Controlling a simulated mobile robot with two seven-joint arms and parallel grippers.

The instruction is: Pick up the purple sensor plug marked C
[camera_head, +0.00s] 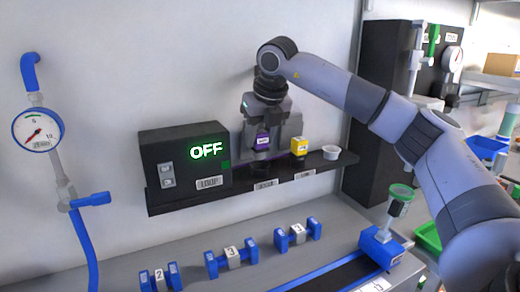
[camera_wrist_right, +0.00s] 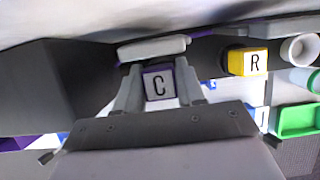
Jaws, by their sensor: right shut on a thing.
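The purple sensor plug marked C (camera_head: 262,142) is at the black wall shelf, between the fingers of my right gripper (camera_head: 264,138). Whether the plug still touches the shelf cannot be told. My left gripper is not in view.
A yellow plug marked R (camera_wrist_right: 247,62) and a white cup (camera_head: 331,152) stand to the right on the shelf (camera_head: 210,196). A black box reading OFF (camera_head: 186,160) stands close on the left. Blue numbered blocks (camera_head: 232,258) lie on the bench below.

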